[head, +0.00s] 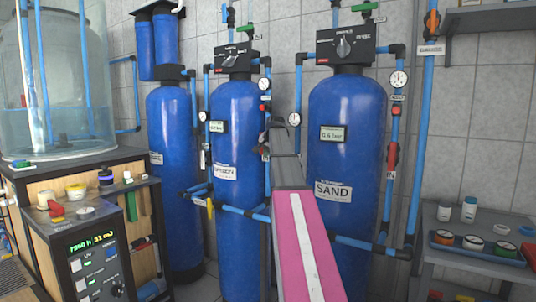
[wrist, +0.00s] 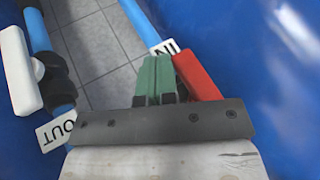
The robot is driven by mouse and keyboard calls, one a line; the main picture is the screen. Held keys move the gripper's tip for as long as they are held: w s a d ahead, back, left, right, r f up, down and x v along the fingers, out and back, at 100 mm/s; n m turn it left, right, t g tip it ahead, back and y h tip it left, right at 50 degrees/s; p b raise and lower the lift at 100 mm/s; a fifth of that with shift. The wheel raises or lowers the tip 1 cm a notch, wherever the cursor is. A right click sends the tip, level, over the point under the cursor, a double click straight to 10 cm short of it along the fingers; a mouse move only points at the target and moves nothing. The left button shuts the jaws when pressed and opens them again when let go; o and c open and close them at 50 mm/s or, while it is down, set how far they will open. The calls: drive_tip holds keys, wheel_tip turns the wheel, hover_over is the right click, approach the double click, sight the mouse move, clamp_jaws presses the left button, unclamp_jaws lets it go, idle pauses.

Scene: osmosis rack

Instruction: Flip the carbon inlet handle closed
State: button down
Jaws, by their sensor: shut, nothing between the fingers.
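In the wrist view a red handle (wrist: 197,75) lies beside a blue pipe (wrist: 140,14) with an "IN" tag (wrist: 164,48). The handle slants roughly in line with that pipe, and its lower end is hidden behind my gripper's dark bar. My gripper (wrist: 153,65) is shut and empty, its green fingers just left of the red handle. I cannot tell whether they touch. In the head view my gripper is mostly hidden behind my arm.
A white handle (wrist: 20,70) sits on the pipe at left with an "OUT" tag (wrist: 56,131). Blue tank walls close in on both sides. The sand tank (head: 346,150) stands right of my arm, with a red-handled valve (head: 392,157) on its pipe.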

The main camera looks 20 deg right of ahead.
drive_tip(key=shift+w+a+f+t+y, duration=0.15)
drive_tip(key=shift+f+t+y, duration=0.1)
drive_tip(key=shift+t+y, duration=0.3)
drive_tip(key=w+a+m+t+y, duration=0.1)
drive_tip(key=t, duration=0.2)
drive_tip(key=w+a+m+t+y, duration=0.1)
drive_tip(key=w+m+t+y, duration=0.1)
drive_tip(key=t, duration=0.2)
drive_tip(key=w+a+m+t+y, duration=0.1)
drive_tip(key=t, duration=0.3)
drive_tip(key=shift+w+a+f+m+t+y, duration=0.2)
drive_tip(key=shift+w+f+m+t+y, duration=0.05)
drive_tip(key=shift+m, duration=0.05)
drive_tip(key=shift+w+a+r+m+t, duration=0.15)
drive_tip(key=shift+m+t, duration=0.1)
drive_tip(key=shift+t, duration=0.3)
drive_tip(key=shift+w+a+r+m+t, duration=0.15)
drive_tip(key=shift+m+t, duration=0.1)
drive_tip(key=shift+t, duration=0.3)
drive_tip(key=shift+w+r, duration=0.1)
drive_tip(key=shift+r, duration=0.2)
drive_tip(key=shift+f, duration=0.1)
idle(0.5)
